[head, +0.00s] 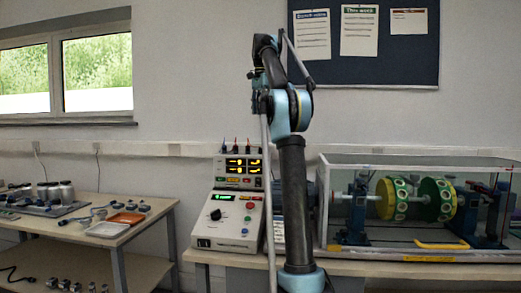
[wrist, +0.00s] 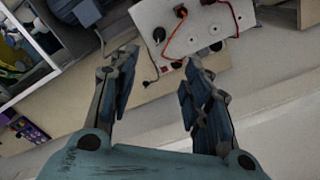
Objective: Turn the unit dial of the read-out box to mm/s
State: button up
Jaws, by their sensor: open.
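In the head view a pale box with two rows of yellow displays (head: 240,171) stands on the bench, with several short plugs on top. Below it is a sloped panel (head: 228,231) with a green display and a large black dial (head: 216,214). I cannot tell which dial is the unit dial or read its marks. In the wrist view a white box (wrist: 202,32) with red, orange and black leads and a dark round part (wrist: 158,34) lies beyond the fingertips. My gripper (wrist: 160,62) is open, its fingers apart with nothing between them.
A clear-walled rig (head: 415,205) with green and yellow discs stands on the bench at right. A side table (head: 75,228) at left holds trays and small parts. A notice board (head: 362,40) hangs on the wall. The wall space above the boxes is clear.

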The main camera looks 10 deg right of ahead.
aim_at(261, 150)
notch_tip(261, 150, down, 17)
jog(key=shift+f, duration=0.15)
dwell(0.8)
grip_shut()
